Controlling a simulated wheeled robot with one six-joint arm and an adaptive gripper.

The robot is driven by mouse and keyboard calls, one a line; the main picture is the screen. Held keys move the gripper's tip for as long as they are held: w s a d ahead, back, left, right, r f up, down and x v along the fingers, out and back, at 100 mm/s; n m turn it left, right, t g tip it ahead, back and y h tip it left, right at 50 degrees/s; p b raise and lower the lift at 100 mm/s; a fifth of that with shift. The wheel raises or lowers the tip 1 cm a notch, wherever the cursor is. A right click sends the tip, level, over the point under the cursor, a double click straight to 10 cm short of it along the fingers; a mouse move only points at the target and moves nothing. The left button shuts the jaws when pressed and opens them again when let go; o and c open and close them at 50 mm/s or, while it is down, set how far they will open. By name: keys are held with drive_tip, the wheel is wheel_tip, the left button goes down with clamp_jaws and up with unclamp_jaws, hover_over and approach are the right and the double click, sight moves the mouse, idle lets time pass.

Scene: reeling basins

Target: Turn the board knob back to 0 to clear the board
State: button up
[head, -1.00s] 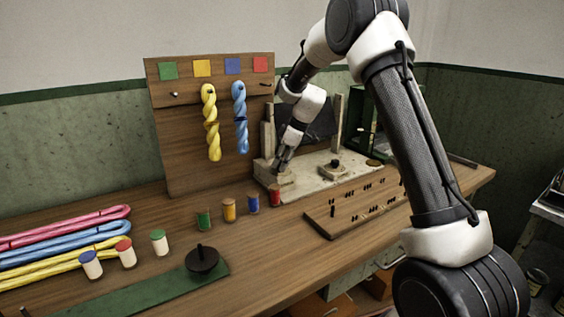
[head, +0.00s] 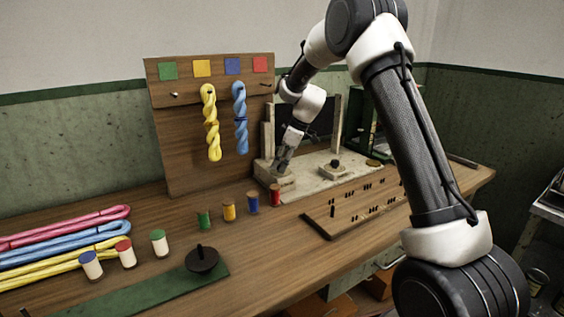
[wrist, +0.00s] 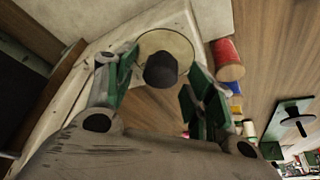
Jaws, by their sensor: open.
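A dark round knob (wrist: 161,70) stands on a pale disc (wrist: 178,43) in the wrist view, between the fingers of my gripper (wrist: 160,84). The fingers are open, one on each side of the knob, with visible gaps. In the head view my gripper (head: 280,166) points down over the left front block of a pale stone stand (head: 309,178), and the knob there is hidden. A dark board (head: 319,122) stands upright between posts at the back of the stand. Any marks on the board or around the knob are too small to read.
A second black knob (head: 336,164) sits on the stand, to the right. A red spool (head: 275,195) is close in front of my gripper. A pegged wooden board (head: 350,206) lies front right. A panel (head: 180,130) with hanging skeins is at left.

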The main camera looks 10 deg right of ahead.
drive_tip(key=shift+r, duration=0.1)
drive_tip(key=v, duration=1.2)
